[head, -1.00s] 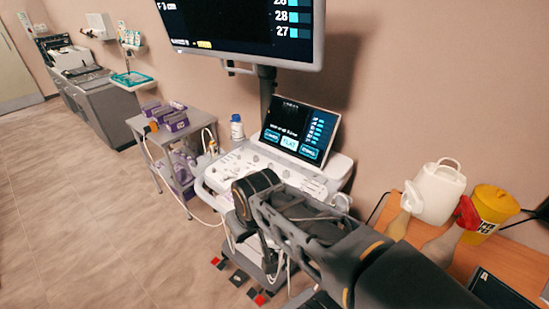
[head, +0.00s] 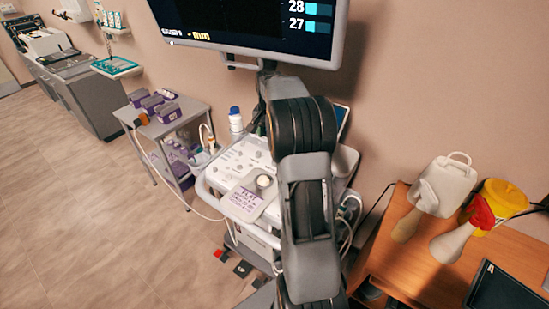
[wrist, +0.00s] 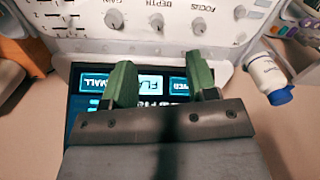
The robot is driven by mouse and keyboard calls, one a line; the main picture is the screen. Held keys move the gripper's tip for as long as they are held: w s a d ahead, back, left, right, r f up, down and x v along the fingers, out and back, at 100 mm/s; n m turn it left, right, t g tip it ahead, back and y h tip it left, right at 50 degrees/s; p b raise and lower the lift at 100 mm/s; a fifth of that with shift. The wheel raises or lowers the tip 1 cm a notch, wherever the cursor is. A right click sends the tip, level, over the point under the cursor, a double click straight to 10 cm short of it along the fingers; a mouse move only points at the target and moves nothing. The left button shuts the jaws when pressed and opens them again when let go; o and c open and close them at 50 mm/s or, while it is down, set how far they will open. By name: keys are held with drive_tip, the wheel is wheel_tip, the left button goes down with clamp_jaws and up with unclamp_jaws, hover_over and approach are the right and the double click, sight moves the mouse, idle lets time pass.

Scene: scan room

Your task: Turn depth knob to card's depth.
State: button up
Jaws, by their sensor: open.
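In the wrist view the depth knob (wrist: 157,22) is a small grey dial on the white console, between the gain knob (wrist: 113,19) and the focus knob (wrist: 199,26). Its pointer is too small to read. My gripper (wrist: 160,72) is open and empty, its green fingers over the console's touchscreen (wrist: 150,84), apart from the knobs. In the head view my arm hides the gripper and much of the console (head: 232,160). A pale card (head: 244,203) with purple writing lies at the console's front; its first line seems to read FLAT, the rest is illegible.
A large monitor (head: 250,25) hangs above the console. A white bottle (head: 235,119) stands at the console's back left and also shows in the wrist view (wrist: 265,74). A grey cart (head: 160,122) is at left, a wooden desk (head: 425,262) at right. Floor at left is clear.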

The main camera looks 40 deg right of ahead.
drive_tip(key=shift+m, duration=0.7)
drive_tip(key=d+f, duration=0.1)
drive_tip(key=f, duration=0.4)
drive_tip(key=f+p, duration=0.1)
drive_tip(key=f, duration=0.3)
drive_tip(key=w+d+f, duration=0.1)
drive_tip(key=f, duration=0.4)
drive_tip(key=shift+d+f, duration=0.3)
drive_tip(key=shift+d, duration=0.05)
drive_tip(key=c, duration=0.9)
drive_tip(key=shift+c, duration=0.2)
